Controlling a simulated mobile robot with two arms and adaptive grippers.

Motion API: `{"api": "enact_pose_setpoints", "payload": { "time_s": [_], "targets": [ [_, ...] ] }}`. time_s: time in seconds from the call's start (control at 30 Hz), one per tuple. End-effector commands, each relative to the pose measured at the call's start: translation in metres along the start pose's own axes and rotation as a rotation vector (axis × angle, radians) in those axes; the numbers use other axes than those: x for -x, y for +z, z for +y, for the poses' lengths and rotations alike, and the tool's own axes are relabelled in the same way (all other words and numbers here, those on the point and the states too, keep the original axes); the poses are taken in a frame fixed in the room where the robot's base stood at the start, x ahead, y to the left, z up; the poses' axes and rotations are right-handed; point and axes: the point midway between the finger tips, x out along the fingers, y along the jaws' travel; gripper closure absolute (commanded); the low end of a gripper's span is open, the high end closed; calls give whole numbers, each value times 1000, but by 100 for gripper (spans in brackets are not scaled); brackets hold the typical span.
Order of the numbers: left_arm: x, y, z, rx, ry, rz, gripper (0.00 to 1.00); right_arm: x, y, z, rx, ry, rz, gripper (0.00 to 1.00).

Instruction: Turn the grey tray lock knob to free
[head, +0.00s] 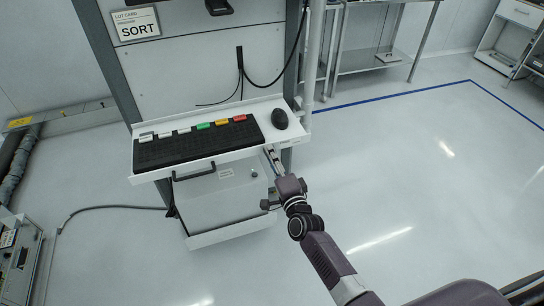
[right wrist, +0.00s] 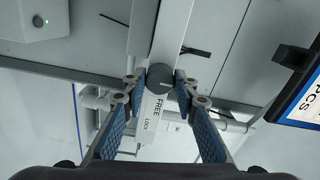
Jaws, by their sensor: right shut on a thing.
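The grey tray lock knob (right wrist: 160,77) is a small dark round cap at the middle of the right wrist view. My right gripper (right wrist: 160,83) has its two blue-padded fingers on either side of the knob, tips closed on it. A white label strip (right wrist: 154,112) beside the knob reads FREE and LOCK. I cannot tell which word the knob points to. In the head view my right gripper (head: 271,157) reaches up to the right underside of the white keyboard tray (head: 150,173), and the knob is hidden there. My left gripper is not in view.
The tray holds a black keyboard (head: 190,146) with coloured labels and a mouse (head: 280,118). A grey box with a black handle (head: 195,172) sits below the tray. A white pole (head: 313,60) stands just right of the tray. The floor to the right is clear.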

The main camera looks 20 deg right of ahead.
Motion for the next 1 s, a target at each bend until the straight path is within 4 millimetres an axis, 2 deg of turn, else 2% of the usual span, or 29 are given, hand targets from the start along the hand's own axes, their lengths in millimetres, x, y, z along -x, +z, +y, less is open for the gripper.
{"api": "enact_pose_setpoints", "payload": {
  "time_s": [0.37,0.4,0.53,0.83,1.0],
  "targets": [
    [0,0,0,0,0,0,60,0,1,2,6,3,-2,97],
    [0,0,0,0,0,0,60,0,1,2,6,3,-2,69],
    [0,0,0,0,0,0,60,0,0,1,5,2,-1,55],
    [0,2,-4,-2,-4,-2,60,2,0,1,4,1,-1,55],
    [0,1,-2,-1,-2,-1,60,16,0,2,3,3,-1,55]
  ]
}}
